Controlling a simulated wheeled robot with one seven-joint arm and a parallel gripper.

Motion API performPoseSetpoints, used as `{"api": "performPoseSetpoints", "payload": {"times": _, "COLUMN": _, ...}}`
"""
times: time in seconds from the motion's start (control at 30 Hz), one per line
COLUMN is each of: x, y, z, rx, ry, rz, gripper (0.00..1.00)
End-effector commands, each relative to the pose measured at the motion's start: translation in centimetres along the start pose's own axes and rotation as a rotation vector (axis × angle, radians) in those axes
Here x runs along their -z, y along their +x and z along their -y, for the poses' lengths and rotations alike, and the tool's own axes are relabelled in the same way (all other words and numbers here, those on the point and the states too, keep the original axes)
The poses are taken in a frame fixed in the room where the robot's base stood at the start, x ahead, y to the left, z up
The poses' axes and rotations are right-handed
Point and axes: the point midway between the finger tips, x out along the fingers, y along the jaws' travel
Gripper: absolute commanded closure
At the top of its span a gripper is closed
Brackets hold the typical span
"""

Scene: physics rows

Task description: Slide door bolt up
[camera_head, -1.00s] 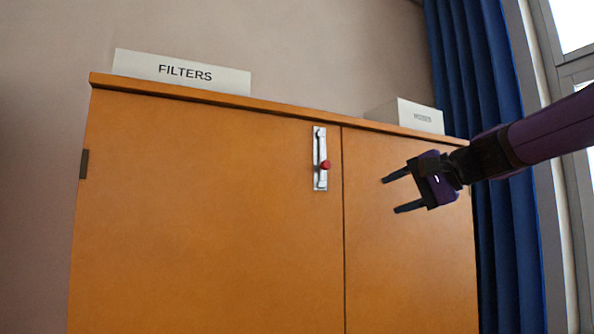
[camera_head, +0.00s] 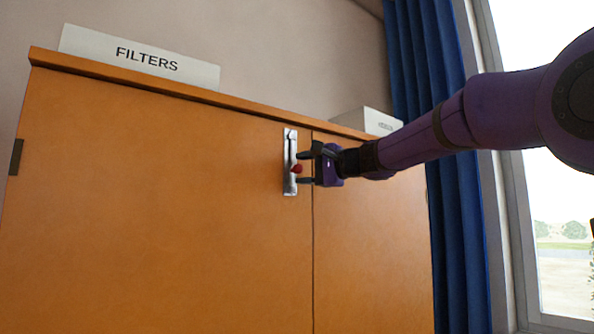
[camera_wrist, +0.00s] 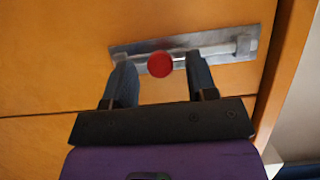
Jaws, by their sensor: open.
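The silver door bolt (camera_head: 289,183) is a vertical metal plate on the orange cabinet's left door, close to the seam between the doors. Its red knob (camera_head: 297,169) sticks out below the plate's middle. In the wrist view the bolt plate (camera_wrist: 215,58) lies sideways, and the red knob (camera_wrist: 159,64) sits between the two fingertips. My gripper (camera_head: 303,168) is open, with one finger above the knob and one below it. In the wrist view my gripper (camera_wrist: 158,70) shows a gap on each side of the knob. Whether the fingers touch the plate is unclear.
The orange cabinet (camera_head: 150,220) has a FILTERS box (camera_head: 140,54) and a smaller white box (camera_head: 368,122) on top. A blue curtain (camera_head: 430,90) and a window (camera_head: 555,220) are at the right. The door face around the bolt is clear.

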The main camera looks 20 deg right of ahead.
Motion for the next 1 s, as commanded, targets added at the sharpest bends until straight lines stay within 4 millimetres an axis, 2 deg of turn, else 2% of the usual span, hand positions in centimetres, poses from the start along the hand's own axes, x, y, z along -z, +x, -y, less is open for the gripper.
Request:
{"api": "performPoseSetpoints", "payload": {"times": 0.2, "x": 0.0, "y": 1.9, "z": 0.0, "rx": 0.0, "ry": -0.001, "rz": -0.001, "gripper": 0.48}}
{"api": "performPoseSetpoints", "payload": {"times": 0.53, "x": 0.0, "y": 2.2, "z": 0.0, "rx": 0.0, "ry": -0.001, "rz": -0.001, "gripper": 0.48}}
{"api": "performPoseSetpoints", "payload": {"times": 0.57, "x": 0.0, "y": 2.2, "z": 0.0, "rx": 0.0, "ry": -0.001, "rz": -0.001, "gripper": 0.52}}
{"api": "performPoseSetpoints", "payload": {"times": 0.77, "x": 0.0, "y": 2.2, "z": 0.0, "rx": 0.0, "ry": -0.001, "rz": -0.001, "gripper": 0.98}}
{"api": "performPoseSetpoints", "payload": {"times": 0.9, "x": 0.0, "y": 2.2, "z": 0.1, "rx": 0.0, "ry": -0.001, "rz": -0.001, "gripper": 1.0}}
{"api": "performPoseSetpoints", "payload": {"times": 1.0, "x": 0.0, "y": 2.2, "z": 1.1, "rx": 0.001, "ry": -0.003, "rz": 0.0, "gripper": 1.0}}
